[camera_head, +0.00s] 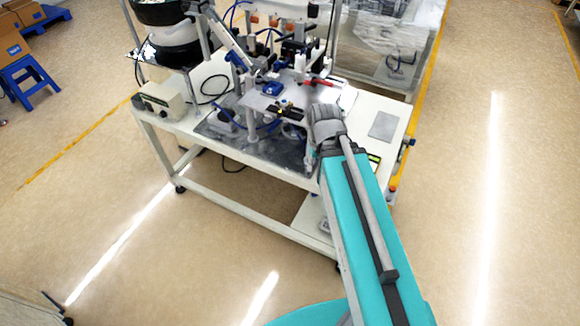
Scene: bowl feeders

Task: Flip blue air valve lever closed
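A small blue fitting (411,142) sticks out from the right edge of the white machine table. It may be the air valve with its lever, but it is too small to tell its shape or position. My teal arm reaches up from the bottom of the view to the table's front right part. Its grey wrist is beside the machine plate, left of the blue fitting and apart from it. My gripper's fingers cannot be made out among the dark machine parts near the wrist, so its opening cannot be read.
The white table (385,105) carries a bowl feeder (172,40), a control box (162,101), a blue block (272,88) and a red-handled part (318,82). A grey plate (383,125) lies at its right. A plastic-wrapped machine (395,45) stands behind. The floor at right is clear.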

